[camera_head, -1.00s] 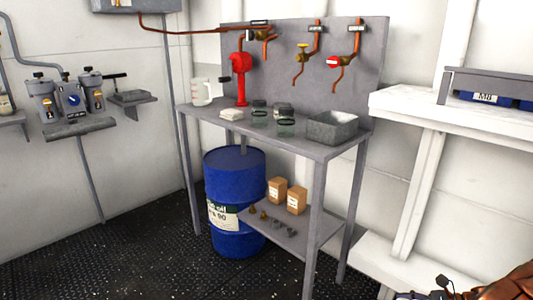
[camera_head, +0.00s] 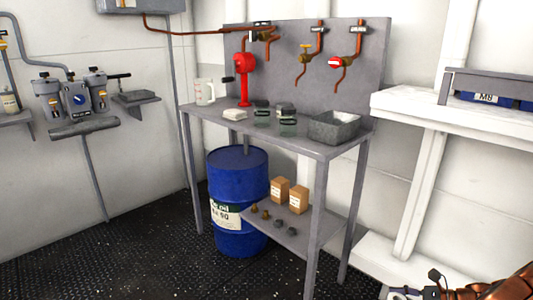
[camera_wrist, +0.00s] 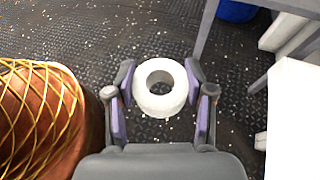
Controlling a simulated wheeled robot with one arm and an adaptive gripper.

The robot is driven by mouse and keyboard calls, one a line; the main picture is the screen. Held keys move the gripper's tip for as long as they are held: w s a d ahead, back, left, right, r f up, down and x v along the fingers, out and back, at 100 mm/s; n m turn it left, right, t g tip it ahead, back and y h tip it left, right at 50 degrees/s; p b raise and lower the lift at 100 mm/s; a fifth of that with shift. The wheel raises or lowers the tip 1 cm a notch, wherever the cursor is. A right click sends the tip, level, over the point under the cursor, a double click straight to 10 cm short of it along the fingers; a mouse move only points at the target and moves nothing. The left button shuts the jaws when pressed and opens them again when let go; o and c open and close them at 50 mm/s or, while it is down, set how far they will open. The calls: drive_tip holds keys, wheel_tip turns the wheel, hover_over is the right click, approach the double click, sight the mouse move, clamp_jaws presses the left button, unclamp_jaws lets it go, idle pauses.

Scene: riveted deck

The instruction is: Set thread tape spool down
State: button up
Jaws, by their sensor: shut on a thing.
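The thread tape spool (camera_wrist: 160,73) is a white ring with a round hole, seen from above in the wrist view. My gripper (camera_wrist: 160,97) is shut on it, with one purple-padded finger at each side. The spool is held over the dark speckled floor; its height cannot be told. In the head view only part of my gripper shows at the bottom right edge, and I cannot make out the spool there.
A grey workbench (camera_head: 285,142) holds a jug (camera_head: 204,91), jars and a stone-grey tray (camera_head: 335,128). A blue drum (camera_head: 238,180) stands under it. A white shelf (camera_head: 425,110) is at right. Open black floor (camera_head: 120,260) lies at left.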

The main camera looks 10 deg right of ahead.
drive_tip(key=w+a+r+m+t+h, duration=0.1)
drive_tip(key=w+a+r+m+h, duration=0.1)
drive_tip(key=w+a+r, duration=0.5)
drive_tip(key=w+a+r+m+t+h, duration=0.2)
drive_tip(key=w+a+r, duration=0.6)
drive_tip(key=a, duration=0.6)
drive_tip(key=w+a+r+m+t+h, duration=0.1)
drive_tip(key=w+a+r+m+h, duration=0.1)
drive_tip(key=w+a+r, duration=0.6)
drive_tip(key=a+r, duration=0.2)
drive_tip(key=a, duration=0.1)
drive_tip(key=shift+w+a+m+t, duration=0.2)
drive_tip(key=shift+m+t, duration=0.1)
drive_tip(key=shift+m, duration=0.1)
drive_tip(key=shift+r, duration=0.1)
